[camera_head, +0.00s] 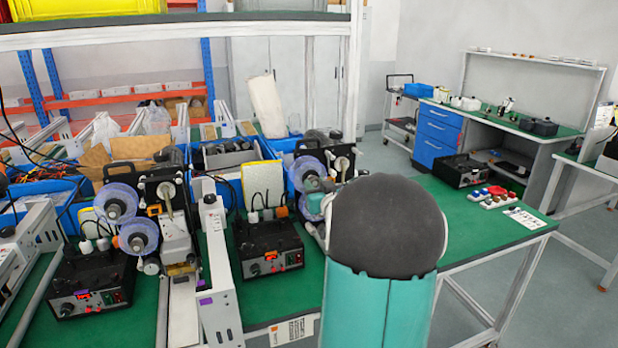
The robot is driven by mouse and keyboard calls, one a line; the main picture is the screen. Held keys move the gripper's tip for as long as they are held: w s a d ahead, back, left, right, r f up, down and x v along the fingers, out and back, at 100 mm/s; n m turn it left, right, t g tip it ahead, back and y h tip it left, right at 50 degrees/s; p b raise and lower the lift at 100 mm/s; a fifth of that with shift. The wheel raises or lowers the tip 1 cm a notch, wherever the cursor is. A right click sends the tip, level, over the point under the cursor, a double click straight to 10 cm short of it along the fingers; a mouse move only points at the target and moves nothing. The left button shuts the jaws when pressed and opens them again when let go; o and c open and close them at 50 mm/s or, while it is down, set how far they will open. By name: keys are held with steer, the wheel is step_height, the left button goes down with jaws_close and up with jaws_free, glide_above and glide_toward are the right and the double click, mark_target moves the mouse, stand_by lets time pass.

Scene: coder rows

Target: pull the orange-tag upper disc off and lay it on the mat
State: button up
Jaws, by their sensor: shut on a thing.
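The left coder carries an upper clear disc (115,203) and a lower clear disc (138,237) on its front, with a small orange part (154,210) beside the upper one. The right coder also carries an upper disc (308,172) and a lower disc (313,205), the lower partly covered by my arm. A label with an orange mark (292,330) is on the front table edge below the right coder. I cannot tell which upper disc bears the orange tag. My large teal and dark arm link hides my gripper and whatever it holds. I cannot make out a separate mat.
Black control boxes (268,247) (90,280) and a white rail housing (217,265) stand close around the coders. Bare green tabletop (470,235) lies right of my arm, with small coloured parts (493,197) and a white card (525,217). A shelf crosses above.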

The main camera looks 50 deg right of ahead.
mark_target(315, 183)
steer(key=shift+v, duration=2.35)
steer(key=v, duration=0.3)
